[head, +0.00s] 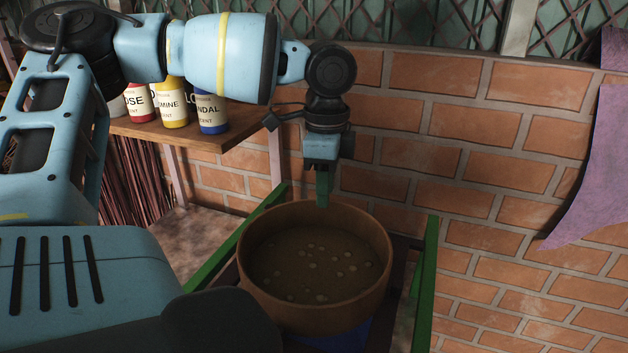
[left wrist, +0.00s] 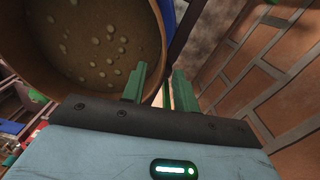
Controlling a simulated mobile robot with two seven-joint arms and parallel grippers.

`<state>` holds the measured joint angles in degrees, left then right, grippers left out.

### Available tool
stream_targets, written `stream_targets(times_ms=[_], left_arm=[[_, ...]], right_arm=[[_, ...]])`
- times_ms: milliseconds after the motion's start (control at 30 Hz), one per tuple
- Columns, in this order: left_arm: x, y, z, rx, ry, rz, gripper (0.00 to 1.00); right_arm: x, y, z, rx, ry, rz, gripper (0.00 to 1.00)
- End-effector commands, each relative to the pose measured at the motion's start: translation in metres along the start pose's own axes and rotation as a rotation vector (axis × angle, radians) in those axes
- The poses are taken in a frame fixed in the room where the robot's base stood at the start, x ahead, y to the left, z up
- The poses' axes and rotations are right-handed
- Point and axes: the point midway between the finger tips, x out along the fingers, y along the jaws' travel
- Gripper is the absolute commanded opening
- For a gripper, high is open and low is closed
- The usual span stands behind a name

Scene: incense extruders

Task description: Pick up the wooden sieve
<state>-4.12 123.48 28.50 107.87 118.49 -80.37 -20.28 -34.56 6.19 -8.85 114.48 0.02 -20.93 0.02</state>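The wooden sieve (head: 345,297) is a round brown tub holding brown powder with several pale lumps. It sits level on a green-railed stand in the head view and fills the upper left of the left wrist view (left wrist: 161,35). My left gripper (head: 323,190) points down at the sieve's far rim. In the left wrist view its two green fingers (left wrist: 159,86) are apart, one over the inside of the sieve and one outside the rim. Whether they touch the rim I cannot tell. My right gripper is not in view.
Green rails (head: 425,285) flank the sieve, with something blue (head: 345,337) below it. A wooden shelf (head: 240,133) with labelled bottles (head: 212,115) stands at the left, behind my left arm. A brick wall (head: 520,125) is close behind, with a purple cloth (head: 600,160) at the right.

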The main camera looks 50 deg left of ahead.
Motion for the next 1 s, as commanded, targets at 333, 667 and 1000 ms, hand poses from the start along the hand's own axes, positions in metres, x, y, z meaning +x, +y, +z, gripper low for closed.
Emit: stream_targets(times_ms=[333,667,1000], left_arm=[[0.035,0.004,-0.002,0.0,0.0,0.0,0.3],[0.035,0.004,-0.002,-0.001,0.0,0.0,0.14],[0.035,0.004,-0.002,-0.001,0.001,0.0,0.0]], right_arm=[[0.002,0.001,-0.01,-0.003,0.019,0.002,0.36],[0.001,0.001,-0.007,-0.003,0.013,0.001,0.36],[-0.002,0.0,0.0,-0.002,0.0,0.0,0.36]])
